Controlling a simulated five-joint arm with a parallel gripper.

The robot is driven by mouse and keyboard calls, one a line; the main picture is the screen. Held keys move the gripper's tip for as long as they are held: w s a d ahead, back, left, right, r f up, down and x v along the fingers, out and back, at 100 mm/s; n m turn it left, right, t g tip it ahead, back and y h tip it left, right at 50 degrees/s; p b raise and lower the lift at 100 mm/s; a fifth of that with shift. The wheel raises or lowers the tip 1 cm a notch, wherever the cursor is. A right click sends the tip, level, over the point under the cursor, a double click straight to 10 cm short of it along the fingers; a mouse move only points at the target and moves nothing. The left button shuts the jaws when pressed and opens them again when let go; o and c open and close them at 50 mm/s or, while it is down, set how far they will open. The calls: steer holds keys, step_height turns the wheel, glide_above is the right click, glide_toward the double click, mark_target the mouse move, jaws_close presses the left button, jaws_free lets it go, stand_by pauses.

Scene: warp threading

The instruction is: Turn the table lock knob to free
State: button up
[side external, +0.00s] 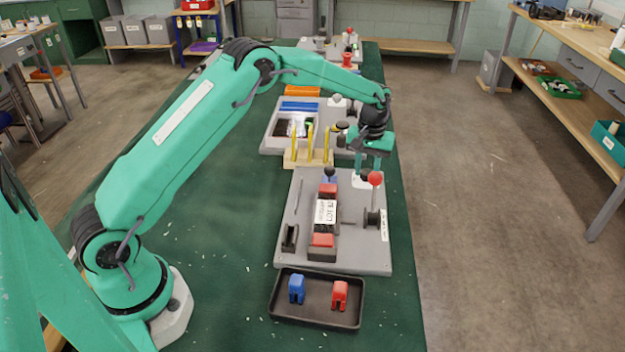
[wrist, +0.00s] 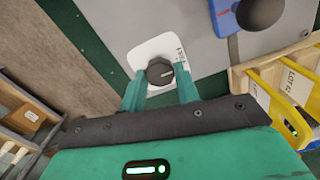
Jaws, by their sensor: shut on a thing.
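The table lock knob (wrist: 159,71) is a dark round knob with a pale pointer line, set on a white plate (wrist: 146,50) with small print I cannot read. In the wrist view the pointer line points to the right. My gripper (wrist: 157,80) has its two teal fingers on either side of the knob, shut on it. In the side view my gripper (side external: 370,164) points down at the far right corner of the grey board (side external: 357,248). The knob is mostly hidden there by the fingers and a red ball-topped lever (side external: 375,178).
On the board sits a red-ended block with a white label (side external: 326,211). A black tray (side external: 313,317) with a blue and a red piece lies in front. A wooden rack (side external: 302,163) with yellow posts stands close behind. A blue part (wrist: 228,17) is near the knob.

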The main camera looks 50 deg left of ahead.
mark_target(367, 172)
steer(key=shift+r, duration=0.1)
stand_by(0.4)
steer(key=o, duration=1)
steer(key=shift+r, duration=3.85)
steer(key=shift+r, duration=0.1)
